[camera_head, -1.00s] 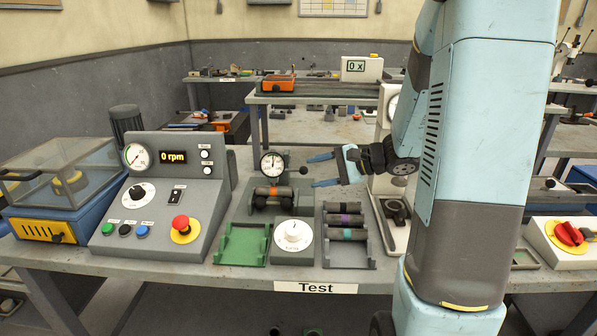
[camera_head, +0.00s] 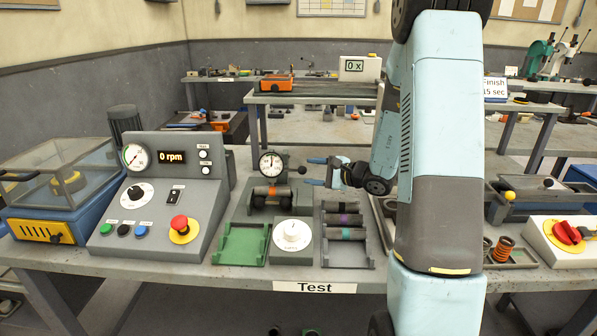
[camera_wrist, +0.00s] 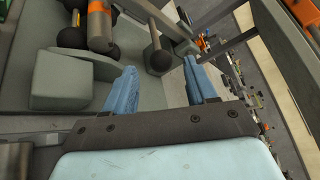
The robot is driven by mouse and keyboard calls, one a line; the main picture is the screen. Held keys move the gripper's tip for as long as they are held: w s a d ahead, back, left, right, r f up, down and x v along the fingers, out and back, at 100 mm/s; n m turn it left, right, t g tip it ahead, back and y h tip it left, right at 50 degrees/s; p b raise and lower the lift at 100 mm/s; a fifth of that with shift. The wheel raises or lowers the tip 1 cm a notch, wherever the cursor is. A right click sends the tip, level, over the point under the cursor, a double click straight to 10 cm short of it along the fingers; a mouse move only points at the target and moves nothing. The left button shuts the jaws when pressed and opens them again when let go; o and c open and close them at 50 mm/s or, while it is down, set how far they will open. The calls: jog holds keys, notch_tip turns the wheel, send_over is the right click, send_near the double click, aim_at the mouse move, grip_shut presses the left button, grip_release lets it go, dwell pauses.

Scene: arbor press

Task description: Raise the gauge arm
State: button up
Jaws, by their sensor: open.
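The dial gauge (camera_head: 272,164) has a round white face and stands over a roller fixture at the middle of the bench. Its arm ends in a black ball knob (camera_head: 302,170) to the right of the dial. A grey cylinder with an orange band (camera_head: 272,191) lies under the gauge. My gripper (camera_head: 313,171) is open and empty, with blue fingers pointing left at the knob. In the wrist view, the knob (camera_wrist: 160,60) on its grey stem lies just beyond the fingertips, in line with the gap between them. I cannot tell whether either finger touches it.
A rack (camera_head: 347,260) of banded cylinders, a white dial box (camera_head: 292,242) and an empty green tray (camera_head: 241,243) stand in front of the fixture. A control console (camera_head: 155,190) is at left. My arm hides part of the bench at right.

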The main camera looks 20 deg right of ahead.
aim_at(298, 170)
jog(key=shift+x, duration=3.15)
jog(key=shift+c, duration=0.2)
grip_shut()
